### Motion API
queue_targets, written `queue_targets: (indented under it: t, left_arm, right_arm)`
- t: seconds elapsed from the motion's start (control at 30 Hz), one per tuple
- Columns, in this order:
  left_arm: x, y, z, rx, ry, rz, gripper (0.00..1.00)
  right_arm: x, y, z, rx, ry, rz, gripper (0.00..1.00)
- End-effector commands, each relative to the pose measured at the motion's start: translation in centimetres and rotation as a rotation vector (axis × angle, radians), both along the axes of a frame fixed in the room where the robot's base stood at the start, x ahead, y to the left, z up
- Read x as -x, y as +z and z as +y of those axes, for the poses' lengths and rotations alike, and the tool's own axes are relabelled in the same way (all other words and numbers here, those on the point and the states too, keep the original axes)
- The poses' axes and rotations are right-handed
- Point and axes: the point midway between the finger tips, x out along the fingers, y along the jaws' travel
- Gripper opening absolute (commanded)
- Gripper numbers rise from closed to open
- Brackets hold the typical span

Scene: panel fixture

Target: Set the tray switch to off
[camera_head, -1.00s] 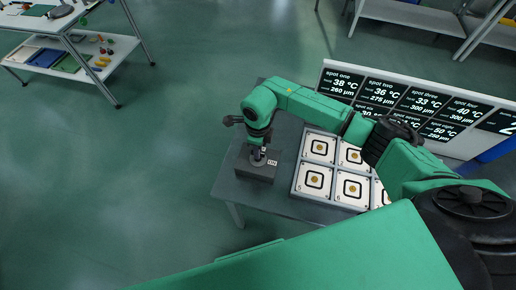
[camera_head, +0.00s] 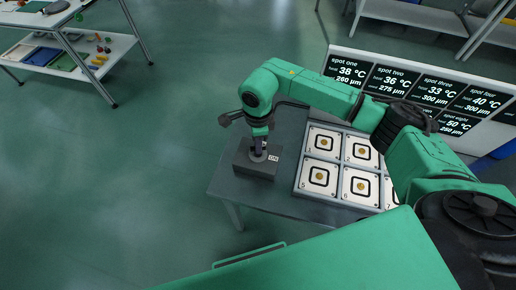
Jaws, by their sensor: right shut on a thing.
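The tray switch (camera_head: 256,167) is a dark box near the left end of the grey table, with a small white label (camera_head: 274,158) that seems to read ON. My right gripper (camera_head: 259,149) points down over the top of the box and is shut on the switch's knob, which it largely hides. The lever's exact position cannot be seen. The tray (camera_head: 334,198) with square white numbered spots, each with a dark ring and a yellowish centre, lies right of the box. My left gripper is not in view.
A display panel (camera_head: 420,95) with temperature readings stands behind the tray. A white shelf trolley (camera_head: 75,60) with small coloured objects is at upper left. Another rack (camera_head: 420,14) is at the top right. The green floor left of the table is clear.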

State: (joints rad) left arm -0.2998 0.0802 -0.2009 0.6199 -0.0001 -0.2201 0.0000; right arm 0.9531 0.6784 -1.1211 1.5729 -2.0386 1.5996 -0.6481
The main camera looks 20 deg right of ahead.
Motion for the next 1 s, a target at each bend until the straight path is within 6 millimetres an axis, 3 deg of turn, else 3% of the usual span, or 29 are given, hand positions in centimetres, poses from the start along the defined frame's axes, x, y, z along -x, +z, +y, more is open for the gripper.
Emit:
queue_targets:
  t: [0.03, 0.4, 1.0]
  left_arm:
    - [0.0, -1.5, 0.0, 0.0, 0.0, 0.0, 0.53]
    - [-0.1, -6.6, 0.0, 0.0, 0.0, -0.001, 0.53]
    - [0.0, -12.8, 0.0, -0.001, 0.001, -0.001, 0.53]
  right_arm:
    - [-0.1, -0.7, 0.0, 0.0, 0.043, -0.005, 0.0]
    - [-0.1, -0.6, 0.0, -0.001, 0.395, -0.006, 0.0]
    - [-0.1, -0.3, 0.0, -0.001, 0.939, -0.005, 0.0]
